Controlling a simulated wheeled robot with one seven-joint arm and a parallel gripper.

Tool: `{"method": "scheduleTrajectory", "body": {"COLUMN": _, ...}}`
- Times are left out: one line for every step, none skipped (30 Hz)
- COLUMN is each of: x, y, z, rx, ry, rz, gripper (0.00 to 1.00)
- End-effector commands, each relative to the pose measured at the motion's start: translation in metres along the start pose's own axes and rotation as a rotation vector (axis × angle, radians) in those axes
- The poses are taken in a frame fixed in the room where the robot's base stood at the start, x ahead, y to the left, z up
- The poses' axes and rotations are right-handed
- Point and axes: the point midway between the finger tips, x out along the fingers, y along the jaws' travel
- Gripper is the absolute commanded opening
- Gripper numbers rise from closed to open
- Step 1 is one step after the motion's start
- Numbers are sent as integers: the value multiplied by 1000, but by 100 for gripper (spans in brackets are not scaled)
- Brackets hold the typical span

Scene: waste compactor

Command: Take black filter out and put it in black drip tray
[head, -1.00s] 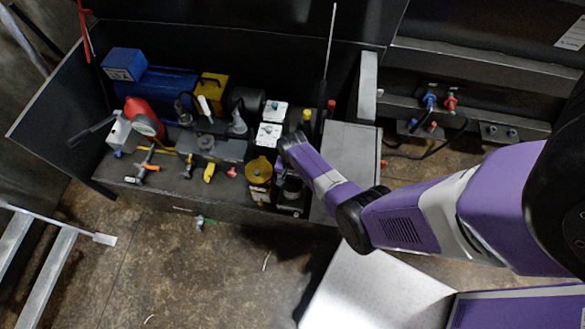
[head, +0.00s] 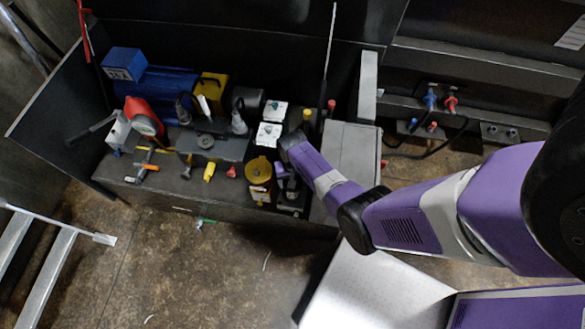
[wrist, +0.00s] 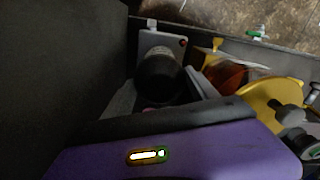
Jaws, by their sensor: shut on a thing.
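The black filter (wrist: 158,78) is a dark upright cylinder in the wrist view, in front of a pale bracket plate (wrist: 160,40). My gripper (wrist: 164,92) is shut on it, with a finger on each side. In the head view my gripper (head: 287,182) is at the front right of the equipment bench, beside a yellow round-topped unit (head: 259,171). My wrist hides most of the filter there. I cannot tell whether the filter is still seated. I cannot pick out the black drip tray with certainty.
The bench (head: 165,190) is crowded with valves and fittings. A blue motor (head: 170,92) and a red unit (head: 143,115) stand at its left. A grey box (head: 350,155) stands close to the right of my wrist. The floor in front is mostly clear.

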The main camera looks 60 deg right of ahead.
Motion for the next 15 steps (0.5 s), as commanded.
{"method": "scheduleTrajectory", "body": {"x": 0, "y": 0, "z": 0, "rx": -10, "ry": -1, "rz": 1, "gripper": 19}}
{"method": "scheduleTrajectory", "body": {"x": 0, "y": 0, "z": 0, "rx": -24, "ry": -1, "rz": 1, "gripper": 19}}
{"method": "scheduleTrajectory", "body": {"x": 0, "y": 0, "z": 0, "rx": -54, "ry": -1, "rz": 1, "gripper": 19}}
{"method": "scheduleTrajectory", "body": {"x": 0, "y": 0, "z": 0, "rx": -85, "ry": -1, "rz": 1, "gripper": 19}}
{"method": "scheduleTrajectory", "body": {"x": 0, "y": 0, "z": 0, "rx": -119, "ry": -1, "rz": 1, "gripper": 19}}
{"method": "scheduleTrajectory", "body": {"x": 0, "y": 0, "z": 0, "rx": -170, "ry": -1, "rz": 1, "gripper": 19}}
{"method": "scheduleTrajectory", "body": {"x": 0, "y": 1, "z": 0, "rx": -208, "ry": -1, "rz": 1, "gripper": 19}}
{"method": "scheduleTrajectory", "body": {"x": 0, "y": 1, "z": 0, "rx": -246, "ry": -1, "rz": 1, "gripper": 19}}
{"method": "scheduleTrajectory", "body": {"x": 0, "y": 1, "z": 0, "rx": -293, "ry": -1, "rz": 1, "gripper": 19}}
{"method": "scheduleTrajectory", "body": {"x": 0, "y": 1, "z": 0, "rx": -326, "ry": -1, "rz": 1, "gripper": 19}}
{"method": "scheduleTrajectory", "body": {"x": 0, "y": 1, "z": 0, "rx": -356, "ry": -1, "rz": 1, "gripper": 19}}
{"method": "scheduleTrajectory", "body": {"x": 0, "y": 1, "z": 0, "rx": -389, "ry": -1, "rz": 1, "gripper": 19}}
{"method": "scheduleTrajectory", "body": {"x": 0, "y": 1, "z": 0, "rx": -409, "ry": -1, "rz": 1, "gripper": 19}}
{"method": "scheduleTrajectory", "body": {"x": 0, "y": 1, "z": 0, "rx": -425, "ry": -1, "rz": 1, "gripper": 19}}
{"method": "scheduleTrajectory", "body": {"x": 0, "y": 1, "z": 0, "rx": -439, "ry": -1, "rz": 1, "gripper": 19}}
